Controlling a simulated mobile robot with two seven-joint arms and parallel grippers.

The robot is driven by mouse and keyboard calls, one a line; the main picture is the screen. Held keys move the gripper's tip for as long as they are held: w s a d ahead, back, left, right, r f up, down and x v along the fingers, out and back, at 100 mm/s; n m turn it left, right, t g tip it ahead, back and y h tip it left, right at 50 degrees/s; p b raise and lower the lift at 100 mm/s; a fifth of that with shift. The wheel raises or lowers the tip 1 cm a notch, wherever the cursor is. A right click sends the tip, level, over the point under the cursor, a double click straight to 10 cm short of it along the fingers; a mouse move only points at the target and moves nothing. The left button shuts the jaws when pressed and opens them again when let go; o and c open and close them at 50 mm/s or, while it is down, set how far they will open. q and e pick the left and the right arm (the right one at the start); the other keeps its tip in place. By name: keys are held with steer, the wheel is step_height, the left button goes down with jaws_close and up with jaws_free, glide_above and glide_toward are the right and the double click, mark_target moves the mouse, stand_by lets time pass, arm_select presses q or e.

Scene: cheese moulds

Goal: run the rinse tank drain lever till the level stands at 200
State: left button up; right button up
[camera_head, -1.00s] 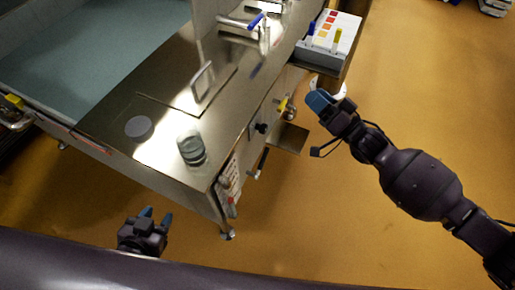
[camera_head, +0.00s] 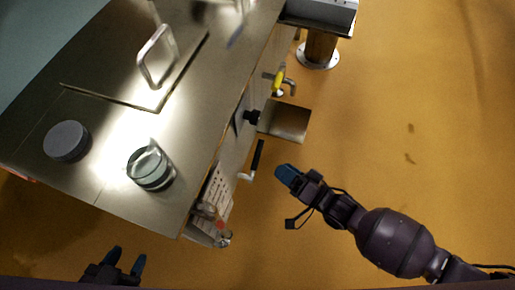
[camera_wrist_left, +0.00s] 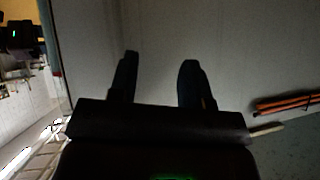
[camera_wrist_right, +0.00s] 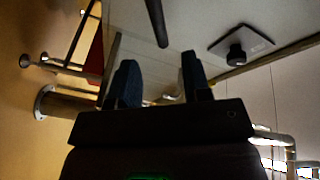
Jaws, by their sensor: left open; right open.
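A lever with a black grip (camera_head: 258,156) sticks out from the side of the steel bench. A dark bar that looks like this grip (camera_wrist_right: 157,22) shows above the fingers in the right wrist view. My right gripper (camera_head: 288,173) is open and empty, just right of the grip and apart from it; its blue fingers show in the right wrist view (camera_wrist_right: 160,80). My left gripper (camera_head: 127,262) is open and empty in front of the bench; it also shows in the left wrist view (camera_wrist_left: 158,70). I cannot read any level figure.
A black knob (camera_head: 251,117) and a yellow-handled tap (camera_head: 279,80) sit further along the bench side. A small shelf (camera_head: 284,122) juts out there. A jar (camera_head: 150,168) and a grey disc (camera_head: 67,141) stand on top. Floor to the right is free.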

mark_target(259, 152)
steer(key=shift+b+x, duration=0.85)
steer(key=shift+x, duration=3.8)
steer(key=shift+s, duration=0.1)
jaws_close()
steer(key=shift+f, duration=0.1)
